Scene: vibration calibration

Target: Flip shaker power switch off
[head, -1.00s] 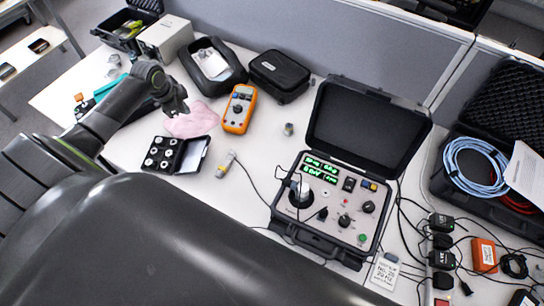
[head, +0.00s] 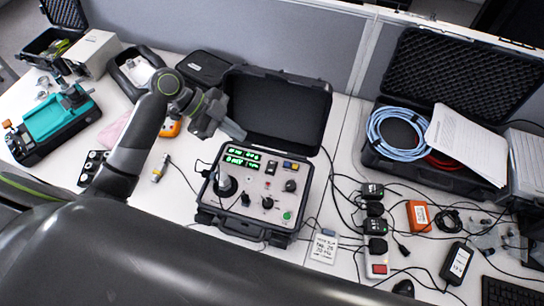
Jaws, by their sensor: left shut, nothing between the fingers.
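The shaker unit is an open black case with a grey control panel (head: 243,204) in the middle of the table. Its green display digits (head: 243,157) are lit. A small black rocker (head: 271,167), which looks like the power switch, sits right of the display; its position is too small to read. My left gripper (head: 236,131) is shut and empty, above and behind the panel's upper edge, in front of the open lid (head: 285,110). It looks apart from the panel. My right gripper is not in view.
Right of the case are black power adapters (head: 374,209), cables, an orange box (head: 418,215) and a case with blue cable (head: 384,150). My left arm covers part of the orange multimeter (head: 171,127).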

